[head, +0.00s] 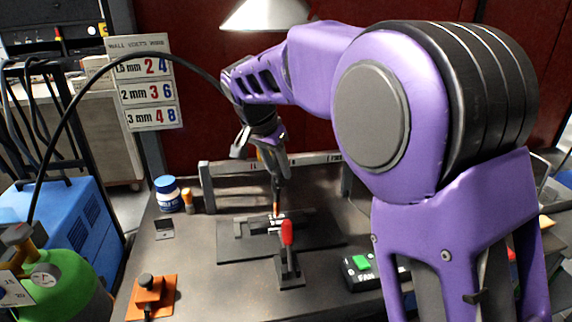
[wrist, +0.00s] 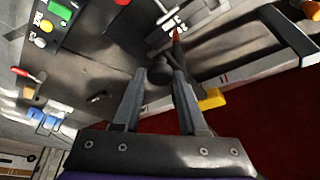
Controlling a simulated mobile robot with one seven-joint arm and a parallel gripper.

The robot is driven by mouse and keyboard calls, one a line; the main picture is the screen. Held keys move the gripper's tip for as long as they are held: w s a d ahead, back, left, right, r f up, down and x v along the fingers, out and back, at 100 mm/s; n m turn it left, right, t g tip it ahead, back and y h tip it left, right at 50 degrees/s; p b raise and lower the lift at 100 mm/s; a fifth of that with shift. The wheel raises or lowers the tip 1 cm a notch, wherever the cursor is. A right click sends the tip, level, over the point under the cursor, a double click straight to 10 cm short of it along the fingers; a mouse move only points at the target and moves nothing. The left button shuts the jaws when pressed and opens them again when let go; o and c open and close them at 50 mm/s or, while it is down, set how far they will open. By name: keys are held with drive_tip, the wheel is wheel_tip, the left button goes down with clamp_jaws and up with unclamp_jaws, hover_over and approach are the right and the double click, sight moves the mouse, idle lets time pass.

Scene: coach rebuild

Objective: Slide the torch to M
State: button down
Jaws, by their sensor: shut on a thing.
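My gripper (head: 270,152) is over the middle of the bench, pointing down, with its fingers shut on the torch. The torch's copper-coloured tip (head: 276,206) points down at the small pale marked pieces (head: 265,224) on the dark plate (head: 322,232). I cannot tell whether the tip touches them. In the wrist view the torch's dark body (wrist: 160,74) sits between the two fingertips, and its tip shows beyond, beside the pale marked strip. The marks are too small to read, so I cannot pick out M.
A red-handled clamp (head: 287,234) stands just in front of the marked pieces. A grey rail (head: 235,169) runs behind. A fan switch box (head: 362,263) is right, an orange block (head: 151,296) front left, a blue jar (head: 168,194) back left. A black cable (head: 107,62) arches leftward.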

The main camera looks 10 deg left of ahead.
drive_tip(key=shift+c, duration=2.3)
unclamp_jaws()
drive_tip(key=p+v, duration=0.2)
drive_tip(key=v, duration=1.5)
drive_tip(key=shift+r, duration=0.25)
drive_tip(key=shift+s, duration=0.1)
